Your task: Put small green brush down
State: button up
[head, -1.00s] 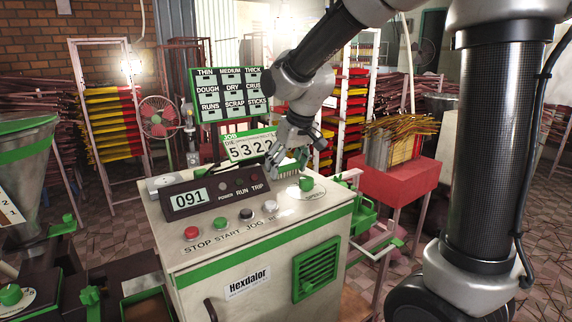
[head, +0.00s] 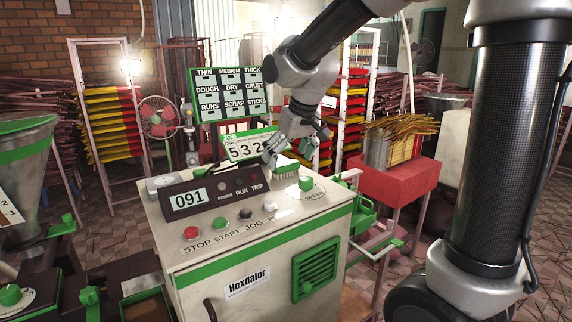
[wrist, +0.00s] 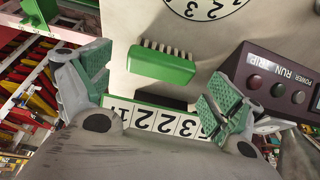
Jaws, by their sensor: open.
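The small green brush (wrist: 162,66) with pale bristles lies on the pale top of the Hexdalor cabinet (head: 262,240). It also shows in the head view (head: 287,169), behind the green knob and beside the dark display box. My gripper (head: 288,152) is above the brush, fingers spread wide. In the wrist view my gripper (wrist: 158,84) has one green-padded finger on each side of the brush. Neither finger appears to touch it. Nothing is held.
The display box (head: 212,193) reading 091 stands on the cabinet top, with several buttons in front. The job counter sign (head: 247,147) stands behind my gripper. A green knob (head: 306,184) is close in front of the brush. A red stand (head: 392,175) is to the right.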

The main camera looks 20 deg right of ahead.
jog(key=v, duration=0.9)
jog(key=s+d+f+m, duration=0.1)
jog(key=s+d+f, duration=0.1)
jog(key=s+d, duration=0.2)
jog(key=s+d+f+m+h, duration=0.1)
jog(key=s+d, duration=0.4)
jog(key=s, duration=0.6)
jog(key=s+d+f+m, duration=0.1)
jog(key=s+d+f, duration=0.3)
jog(key=s, duration=0.3)
jog(key=shift+d+m, duration=0.25)
jog(key=shift+m, duration=0.05)
jog(key=shift+s, duration=0.15)
